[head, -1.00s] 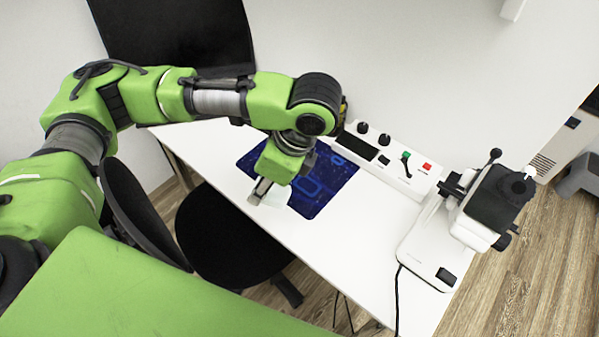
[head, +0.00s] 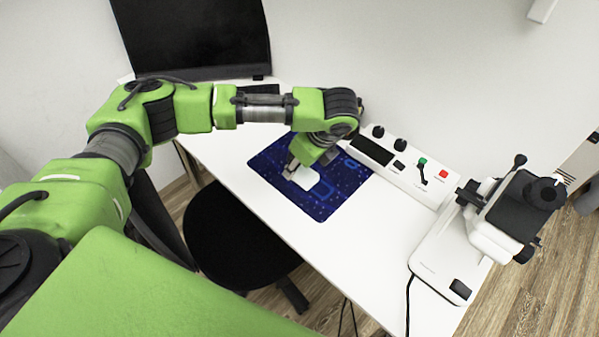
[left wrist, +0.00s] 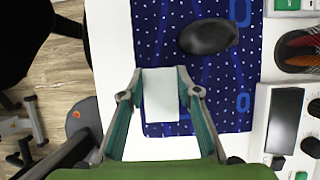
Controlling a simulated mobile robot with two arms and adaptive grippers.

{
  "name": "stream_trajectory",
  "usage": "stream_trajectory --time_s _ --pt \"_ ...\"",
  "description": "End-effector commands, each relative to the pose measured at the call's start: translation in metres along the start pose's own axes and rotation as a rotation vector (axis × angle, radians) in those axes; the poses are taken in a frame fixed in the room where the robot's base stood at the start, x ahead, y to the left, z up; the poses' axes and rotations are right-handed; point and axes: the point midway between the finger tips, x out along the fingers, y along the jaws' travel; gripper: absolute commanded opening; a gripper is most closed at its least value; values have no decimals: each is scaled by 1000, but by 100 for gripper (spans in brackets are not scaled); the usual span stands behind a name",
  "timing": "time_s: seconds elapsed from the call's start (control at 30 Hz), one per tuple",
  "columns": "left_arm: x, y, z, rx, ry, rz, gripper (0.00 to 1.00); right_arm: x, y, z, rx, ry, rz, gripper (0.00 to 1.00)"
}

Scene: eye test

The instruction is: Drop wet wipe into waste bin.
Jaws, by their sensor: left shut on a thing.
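The wet wipe (head: 304,178) is a small white rectangle at the blue patterned mat on the desk. In the left wrist view the wet wipe (left wrist: 160,97) spans the gap between my fingertips. My left gripper (head: 292,169) is shut on it, pointing down over the mat; its two fingers also show in the left wrist view (left wrist: 159,84). I cannot tell whether the wipe touches the mat or hangs just above it. No waste bin shows in either view. My right gripper is not in view.
The blue mat (head: 325,205) lies on the white desk (head: 375,235). A dark mouse (left wrist: 208,37) sits on it. A control box (head: 400,165) and a microscope (head: 500,215) stand to the right. A monitor (head: 195,35) is behind, a black chair (head: 235,235) in front.

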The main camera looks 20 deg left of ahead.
Motion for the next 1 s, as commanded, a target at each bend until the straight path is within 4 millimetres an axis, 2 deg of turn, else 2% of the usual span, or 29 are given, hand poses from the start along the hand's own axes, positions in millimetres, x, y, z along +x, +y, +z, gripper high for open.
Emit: stream_trajectory --time_s 0.27,0.5,0.83,0.87,0.9,1.0 --pt "18 -12 -2 0 1 1 14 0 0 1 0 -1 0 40" --pt "46 -12 -13 -1 0 1 14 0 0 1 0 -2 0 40" --pt "48 -12 -15 0 1 1 14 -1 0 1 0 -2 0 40" --pt "48 -12 -15 0 1 1 36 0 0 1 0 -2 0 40" --pt "48 -12 -15 0 1 0 46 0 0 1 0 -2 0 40" --pt "48 -12 -15 0 1 0 48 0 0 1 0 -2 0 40"
